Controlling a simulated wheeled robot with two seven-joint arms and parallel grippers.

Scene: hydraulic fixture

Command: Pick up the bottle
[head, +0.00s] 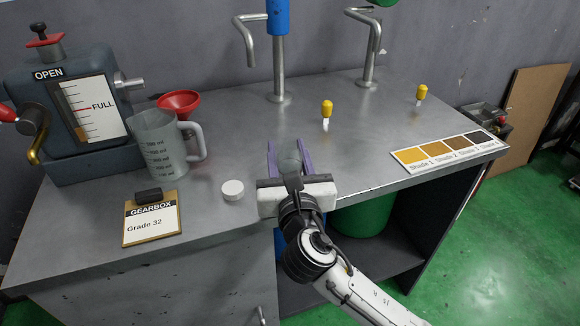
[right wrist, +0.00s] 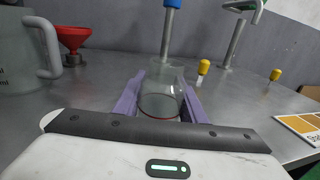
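The bottle is a small clear glass vessel (head: 289,160) standing near the front edge of the metal bench. In the right wrist view the bottle (right wrist: 161,95) stands between the purple fingers, with a reddish line near its base. My right gripper (head: 288,155) reaches in from the front with one finger on each side of the bottle. The fingers are spread, with what look like narrow gaps to the glass; contact is hard to judge. The gripper (right wrist: 160,100) also shows in the wrist view. My left gripper is not in view.
A white cap (head: 232,190) lies left of the gripper. A measuring jug (head: 160,150), red funnel (head: 178,102) and gearbox card (head: 152,222) are further left. Taps (head: 278,70) stand behind; yellow-topped droppers (head: 326,110) and a shade card (head: 448,152) are right.

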